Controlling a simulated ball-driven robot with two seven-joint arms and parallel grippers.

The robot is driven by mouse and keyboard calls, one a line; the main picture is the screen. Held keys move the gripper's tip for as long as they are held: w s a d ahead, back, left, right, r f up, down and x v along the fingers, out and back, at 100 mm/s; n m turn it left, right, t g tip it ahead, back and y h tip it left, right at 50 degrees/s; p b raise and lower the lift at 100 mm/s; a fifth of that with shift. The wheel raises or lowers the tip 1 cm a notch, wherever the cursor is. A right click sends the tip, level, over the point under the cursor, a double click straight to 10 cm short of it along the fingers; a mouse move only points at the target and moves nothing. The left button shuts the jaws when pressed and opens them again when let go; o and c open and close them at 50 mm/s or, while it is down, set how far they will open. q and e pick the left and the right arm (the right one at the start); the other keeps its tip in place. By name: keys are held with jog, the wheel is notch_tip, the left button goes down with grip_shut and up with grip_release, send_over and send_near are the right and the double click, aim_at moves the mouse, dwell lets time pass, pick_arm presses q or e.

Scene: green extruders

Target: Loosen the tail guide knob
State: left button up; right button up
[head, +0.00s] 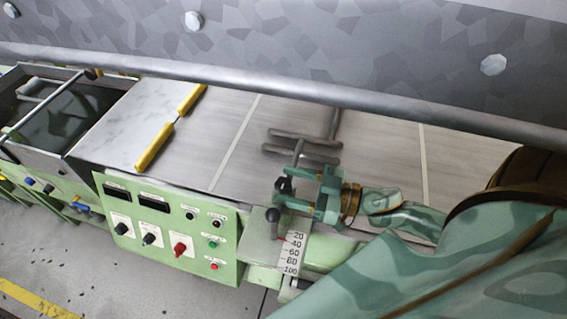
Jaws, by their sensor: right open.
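My right gripper (291,189), teal with a brass-coloured wrist, reaches in from the right and is open. Its fingers point left, around or just beside a small black knob (283,185) at the near end of the grey guide rod (298,152). I cannot tell whether the fingers touch this knob. Two grey guide bars (300,148) lie across the belt beyond the gripper. A dark-topped lever (271,217) stands on a metal plate beside a white number scale (292,254), just below the gripper. My left gripper is out of view.
A green control panel (168,222) with black knobs, a red knob and buttons is at left of the scale. A dark water trough (62,122) is far left.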

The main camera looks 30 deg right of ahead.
jog(key=shift+x, duration=1)
jog(key=c, duration=1)
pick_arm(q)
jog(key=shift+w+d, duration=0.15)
